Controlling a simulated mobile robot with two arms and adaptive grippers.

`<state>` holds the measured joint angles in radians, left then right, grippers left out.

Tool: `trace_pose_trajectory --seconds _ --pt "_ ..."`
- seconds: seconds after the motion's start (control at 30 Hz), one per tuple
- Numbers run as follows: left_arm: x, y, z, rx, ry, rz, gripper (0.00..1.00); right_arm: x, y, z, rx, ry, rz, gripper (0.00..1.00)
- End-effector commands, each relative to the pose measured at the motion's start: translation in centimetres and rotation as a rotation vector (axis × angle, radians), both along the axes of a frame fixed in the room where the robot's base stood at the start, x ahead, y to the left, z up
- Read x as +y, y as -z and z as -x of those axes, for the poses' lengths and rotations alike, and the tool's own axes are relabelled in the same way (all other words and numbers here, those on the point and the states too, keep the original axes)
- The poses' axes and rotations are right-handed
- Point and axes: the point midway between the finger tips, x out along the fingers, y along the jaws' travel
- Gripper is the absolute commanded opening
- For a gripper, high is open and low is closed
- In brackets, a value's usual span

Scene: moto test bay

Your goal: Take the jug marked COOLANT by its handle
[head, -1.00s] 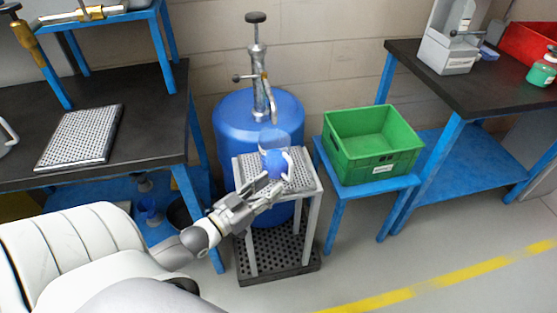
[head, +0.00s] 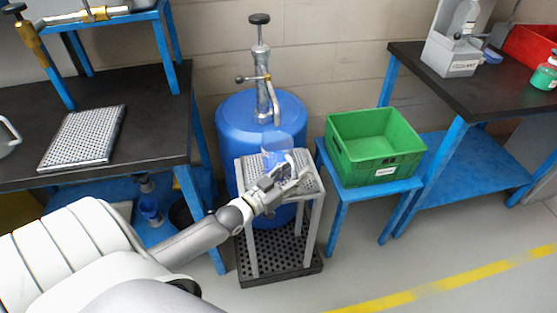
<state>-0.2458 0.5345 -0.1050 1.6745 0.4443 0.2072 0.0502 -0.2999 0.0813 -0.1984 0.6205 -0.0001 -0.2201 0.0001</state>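A small see-through blue jug (head: 276,150) stands upright on the perforated top of a small grey stand (head: 250,165), in front of a blue drum. I cannot read any marking on it. My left gripper (head: 293,172) reaches in from the left, at the front right side of the jug where its pale handle was seen earlier. Its fingers look apart, and they hide the handle and the lower part of the jug. I cannot tell whether they touch the handle. My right gripper is not in view.
The blue drum (head: 232,115) carries a tall metal pump just behind the jug. A green crate (head: 375,175) sits on a blue stool to the right. Dark-topped benches stand left (head: 150,140) and right (head: 440,85). Open floor lies at front right.

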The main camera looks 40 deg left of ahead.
Motion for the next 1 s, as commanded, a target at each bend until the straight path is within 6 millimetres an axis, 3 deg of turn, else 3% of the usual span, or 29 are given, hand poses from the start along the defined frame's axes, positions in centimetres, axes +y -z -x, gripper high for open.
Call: trace_pose_trajectory --seconds 0.13,0.4,1.0 --pt "-0.01 0.02 0.03 0.001 0.0 0.0 0.35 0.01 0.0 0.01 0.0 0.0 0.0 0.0" --pt "0.0 0.01 0.05 0.0 0.0 0.001 0.0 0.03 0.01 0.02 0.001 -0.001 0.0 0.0" --pt "0.01 -0.41 0.01 -0.005 0.0 -0.001 0.0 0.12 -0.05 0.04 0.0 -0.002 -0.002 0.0"
